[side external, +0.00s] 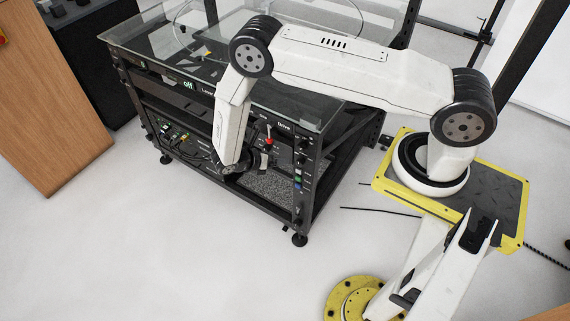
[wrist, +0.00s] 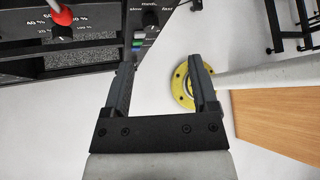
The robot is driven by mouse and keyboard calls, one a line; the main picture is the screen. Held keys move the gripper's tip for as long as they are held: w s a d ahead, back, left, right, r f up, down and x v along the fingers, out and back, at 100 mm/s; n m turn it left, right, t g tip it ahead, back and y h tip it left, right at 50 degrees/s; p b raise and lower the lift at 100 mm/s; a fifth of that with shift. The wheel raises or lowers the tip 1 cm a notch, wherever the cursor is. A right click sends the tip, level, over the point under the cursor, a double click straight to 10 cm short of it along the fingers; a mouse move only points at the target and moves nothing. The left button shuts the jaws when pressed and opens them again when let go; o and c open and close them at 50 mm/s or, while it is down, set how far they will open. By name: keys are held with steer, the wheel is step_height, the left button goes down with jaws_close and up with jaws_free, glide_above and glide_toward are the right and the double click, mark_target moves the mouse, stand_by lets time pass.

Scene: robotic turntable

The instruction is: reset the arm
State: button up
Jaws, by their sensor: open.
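My gripper (wrist: 162,75) is open and empty in the wrist view, its two dark fingers apart with white floor between them. In the side external view my gripper (side external: 265,163) is small and dark, close to the front of the black rack (side external: 297,190), beside a lever with a red knob (side external: 268,142). I cannot tell whether it touches the panel. The red knob also shows in the wrist view (wrist: 63,15), up and left of the fingers. My white arm reaches over from the yellow-edged base plate at the right.
The rack has a glass top (side external: 290,105) and a control panel with dials (wrist: 150,18). A yellow round floor mount (side external: 350,300) carries another white arm-like part (side external: 420,265). A wooden cabinet (side external: 45,90) stands at the left. Floor in front of the rack is clear.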

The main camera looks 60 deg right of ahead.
steer(key=s+a+r+m+t+y, duration=0.1)
steer(key=s+r+m+t+y, duration=0.1)
steer(key=r+m, duration=0.4)
steer(key=s+a+r+m+t+y, duration=0.1)
steer(key=r+m+y, duration=0.4)
steer(key=r, duration=0.6)
steer(key=s+a+r+m+t+y, duration=0.1)
steer(key=s+r+m+t+y, duration=0.2)
steer(key=s+r+m, duration=0.2)
steer(key=shift+s+r+m+t, duration=0.15)
steer(key=shift+r+m+t, duration=0.15)
steer(key=shift+r+m, duration=1.6)
steer(key=shift+r+n, duration=0.35)
steer(key=shift+n, duration=0.05)
steer(key=shift+c, duration=0.2)
